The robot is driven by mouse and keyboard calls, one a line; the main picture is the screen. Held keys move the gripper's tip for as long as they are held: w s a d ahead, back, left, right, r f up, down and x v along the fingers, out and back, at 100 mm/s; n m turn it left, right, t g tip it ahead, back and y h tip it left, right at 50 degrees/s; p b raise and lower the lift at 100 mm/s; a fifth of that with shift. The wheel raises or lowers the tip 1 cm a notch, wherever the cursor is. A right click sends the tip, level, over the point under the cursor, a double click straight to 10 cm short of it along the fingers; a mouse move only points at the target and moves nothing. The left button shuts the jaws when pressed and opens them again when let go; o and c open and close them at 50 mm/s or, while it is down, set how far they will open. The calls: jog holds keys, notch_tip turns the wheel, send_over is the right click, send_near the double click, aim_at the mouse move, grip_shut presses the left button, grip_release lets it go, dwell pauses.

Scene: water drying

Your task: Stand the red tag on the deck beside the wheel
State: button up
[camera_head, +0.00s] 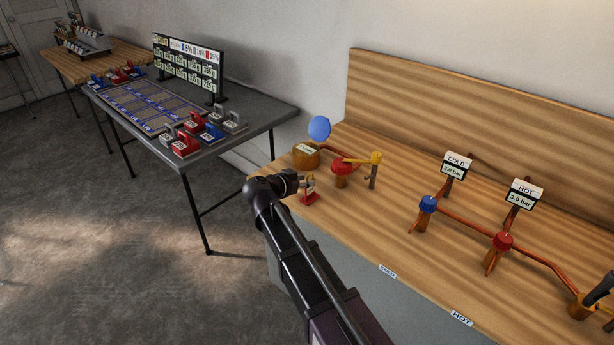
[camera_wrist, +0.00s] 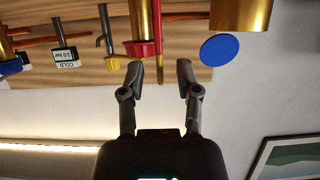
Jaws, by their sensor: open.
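The red tag (camera_head: 310,199) is on the wooden deck (camera_head: 400,265) near its left edge, with its red foot down on the wood. The red wheel (camera_head: 342,167) sits on a brass body just to the right of and behind the tag. In the wrist view, which appears upside down, the red wheel (camera_wrist: 138,48) is on a brass cylinder, and a thin upright red piece (camera_wrist: 157,35), probably the tag edge-on, is beside it. My gripper (camera_wrist: 160,76) is open, its fingers apart below that piece in the picture. In the head view my gripper (camera_head: 303,183) is at the tag; contact is unclear.
A brass cylinder (camera_head: 306,155) with a blue disc (camera_head: 319,128) stands behind my gripper. A yellow tap (camera_head: 374,160) is right of the wheel. COLD and HOT gauges and valves stand further right. A dark table (camera_head: 255,118) with padlock-like items is at left. The front deck is clear.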

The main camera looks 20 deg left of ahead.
jog(key=p+v, duration=0.3)
jog(key=v, duration=0.6)
dwell(0.6)
jog(key=d+g+p, duration=0.1)
jog(key=d+g, duration=0.1)
jog(key=d, duration=0.7)
jog(key=w+d+f+n+g+p, duration=0.1)
jog(key=d+g+p, duration=0.1)
jog(key=d, duration=0.6)
jog(key=w+d+f+g+p, duration=0.1)
jog(key=d+g+p, duration=0.1)
jog(key=d, duration=0.7)
jog(key=shift+w+d+f+n+g, duration=0.25)
jog(key=shift+d+n+g, duration=0.1)
jog(key=shift+g, duration=0.45)
jog(key=s+d+g, duration=0.1)
jog(key=d, duration=0.2)
jog(key=s+d+g+y+p, duration=0.1)
jog(key=d, duration=0.2)
jog(key=s+d+n+p, duration=0.1)
jog(key=d, duration=0.3)
jog(key=shift+g, duration=0.4)
jog(key=s+d+r+n+g+y+p, duration=0.1)
jog(key=s+d+n+g+y+p, duration=0.1)
jog(key=s+d, duration=0.4)
jog(key=shift+s+d+r+y+p, duration=0.35)
jog(key=shift+d+y+p, duration=0.35)
jog(key=shift+d+y, duration=0.9)
